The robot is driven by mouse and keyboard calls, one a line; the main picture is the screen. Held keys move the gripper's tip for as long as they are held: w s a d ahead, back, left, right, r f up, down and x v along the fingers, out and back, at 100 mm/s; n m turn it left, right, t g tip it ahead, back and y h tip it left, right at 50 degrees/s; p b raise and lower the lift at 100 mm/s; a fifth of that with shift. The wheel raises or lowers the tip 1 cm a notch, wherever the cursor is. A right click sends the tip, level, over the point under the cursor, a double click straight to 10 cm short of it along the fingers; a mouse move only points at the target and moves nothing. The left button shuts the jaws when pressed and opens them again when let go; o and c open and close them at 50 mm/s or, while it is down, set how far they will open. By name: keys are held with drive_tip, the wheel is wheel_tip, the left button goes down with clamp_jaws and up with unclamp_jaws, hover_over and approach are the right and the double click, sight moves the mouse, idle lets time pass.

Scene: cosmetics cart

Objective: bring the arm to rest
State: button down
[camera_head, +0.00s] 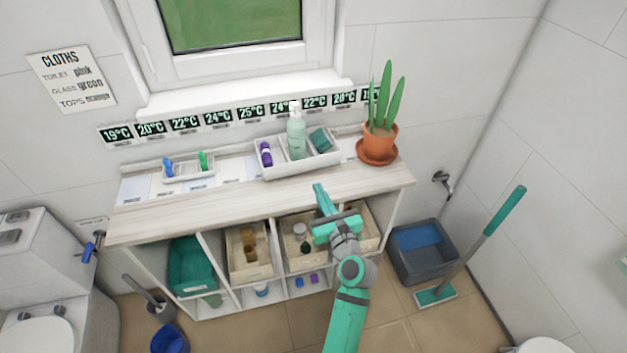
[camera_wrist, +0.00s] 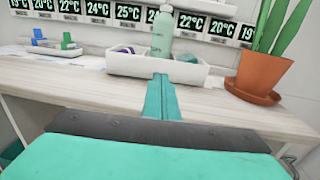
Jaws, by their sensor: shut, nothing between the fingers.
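My gripper (camera_head: 318,190) is teal and grey. In the head view it is over the front edge of the wooden counter (camera_head: 240,195), pointing toward the wall. Its fingers are shut together with nothing between them. In the wrist view the closed fingers of my gripper (camera_wrist: 161,80) point at the white tray on the counter and appear apart from it. My teal arm reaches up from the bottom of the head view.
A white tray (camera_head: 285,172) holds a pump bottle (camera_head: 296,138), a purple item and a teal item. A potted plant (camera_head: 379,140) stands at the right. A small tray (camera_head: 188,174) is at the left. Bins fill the shelf below. A bucket (camera_head: 422,258) and mop (camera_head: 490,240) stand right.

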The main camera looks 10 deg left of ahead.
drive_tip(key=s+d+f+n+h, duration=0.3)
drive_tip(key=s+d+f+n, duration=0.15)
drive_tip(key=s, duration=0.35)
drive_tip(key=s+d+f+n+h, duration=0.25)
drive_tip(key=s+d+f, duration=0.2)
drive_tip(key=s, duration=0.35)
drive_tip(key=s+d+f+n+h, duration=0.2)
drive_tip(key=s+d+f+n, duration=0.25)
drive_tip(key=s, duration=0.35)
drive_tip(key=s+r+n+h, duration=0.1)
drive_tip(key=s+r+n, duration=0.2)
drive_tip(key=s+n, duration=0.6)
drive_tip(key=s+r+n+h, duration=0.1)
drive_tip(key=s+r+n, duration=0.3)
drive_tip(key=s+n, duration=0.4)
drive_tip(key=s, duration=0.5)
drive_tip(key=shift+n, duration=0.35)
drive_tip(key=shift+a+r+h, duration=0.1)
drive_tip(key=shift+h, duration=0.15)
